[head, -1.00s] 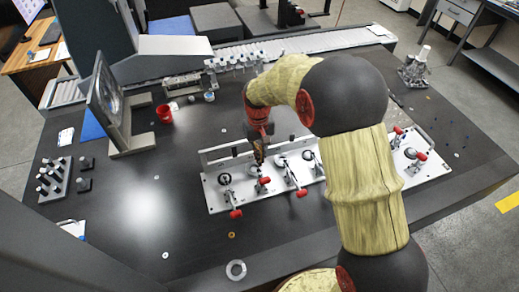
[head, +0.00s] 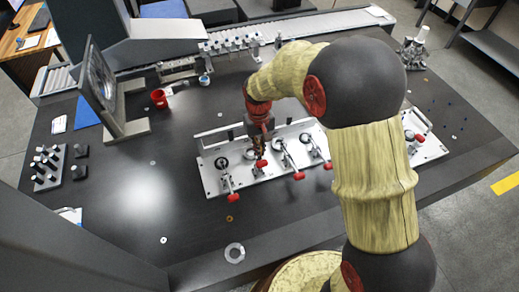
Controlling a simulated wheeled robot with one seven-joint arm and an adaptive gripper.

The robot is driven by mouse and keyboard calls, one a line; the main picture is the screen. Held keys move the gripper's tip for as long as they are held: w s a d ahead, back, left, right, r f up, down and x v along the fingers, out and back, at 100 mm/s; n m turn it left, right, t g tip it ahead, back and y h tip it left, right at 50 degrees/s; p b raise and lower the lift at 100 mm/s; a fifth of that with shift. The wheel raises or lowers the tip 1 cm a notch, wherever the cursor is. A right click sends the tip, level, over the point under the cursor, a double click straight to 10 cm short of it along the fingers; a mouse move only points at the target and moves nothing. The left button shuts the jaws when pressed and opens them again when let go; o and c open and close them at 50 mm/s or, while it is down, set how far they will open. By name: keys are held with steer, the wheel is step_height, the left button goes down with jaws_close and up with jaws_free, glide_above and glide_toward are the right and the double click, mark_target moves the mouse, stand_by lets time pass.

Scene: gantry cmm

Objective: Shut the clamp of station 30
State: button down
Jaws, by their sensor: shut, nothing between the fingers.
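A white fixture plate (head: 213,184) on the dark table bears a row of toggle clamps with red handle tips. The leftmost clamp's red tip (head: 233,197) points toward the table's front. The second clamp's red tip (head: 261,164) is just below my gripper in the picture. The third clamp's red tip (head: 298,176) also points frontward. No station number is readable, so I cannot tell which clamp is station 30. My gripper (head: 259,152) is shut and empty, pointing down close to the second clamp's handle. Whether it touches the handle is unclear. My arm hides part of the plate's right side.
A monitor-like panel (head: 100,85) stands at the left, with a red cup (head: 159,98) beside it. A pale ring (head: 234,253) lies near the front edge. The table between is clear.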

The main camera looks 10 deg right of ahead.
steer(key=shift+s+d+t+b, duration=0.15)
steer(key=shift+s+t+b, duration=0.3)
steer(key=shift+s, duration=0.2)
steer(key=shift+s+f+t, duration=0.1)
steer(key=shift+s+t, duration=0.2)
steer(key=shift+t, duration=0.05)
steer(key=s+d+f+t+y+b, duration=0.1)
steer(key=s+d+f+t+b, duration=0.1)
steer(key=s, duration=0.6)
steer(key=shift+s+f+t+b, duration=0.35)
steer(key=shift+f+t+b, duration=0.45)
steer(key=shift+f+b, duration=0.65)
steer(key=shift+s+f, duration=0.35)
steer(key=shift+f, duration=0.4)
stand_by(0.6)
